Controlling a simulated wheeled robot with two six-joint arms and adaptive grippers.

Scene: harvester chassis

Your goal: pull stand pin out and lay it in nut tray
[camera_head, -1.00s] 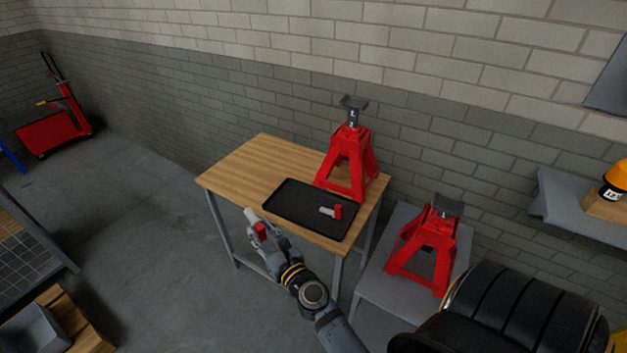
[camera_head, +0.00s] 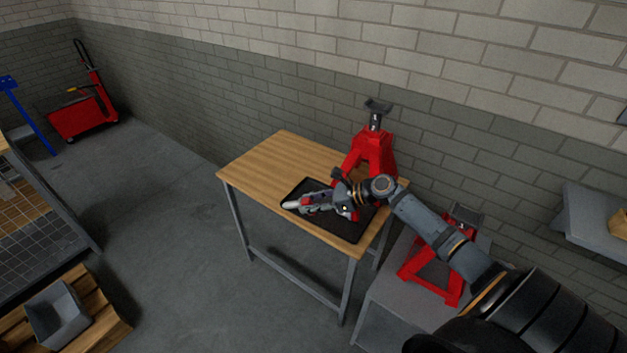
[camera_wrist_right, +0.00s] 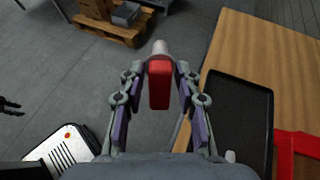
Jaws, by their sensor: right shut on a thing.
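My right gripper (camera_head: 308,202) is shut on a stand pin with a red block handle (camera_wrist_right: 159,88) and a grey shaft (camera_wrist_right: 160,48). In the head view the gripper and pin overlap the near left part of the black nut tray (camera_head: 322,228); in the right wrist view the pin is left of the tray (camera_wrist_right: 242,112), clear of it. A second pin's red handle (camera_head: 352,214) shows in the tray, partly hidden by my arm. A dark gripper-like shape, likely my left gripper (camera_wrist_right: 10,106), is at the wrist view's left edge; its jaws are unclear.
The tray lies on a wooden table (camera_head: 265,165). A red jack stand (camera_head: 374,150) stands on the table behind the tray. Another red stand (camera_head: 425,275) is on a grey bench to the right, partly behind my arm. The table's left part is clear.

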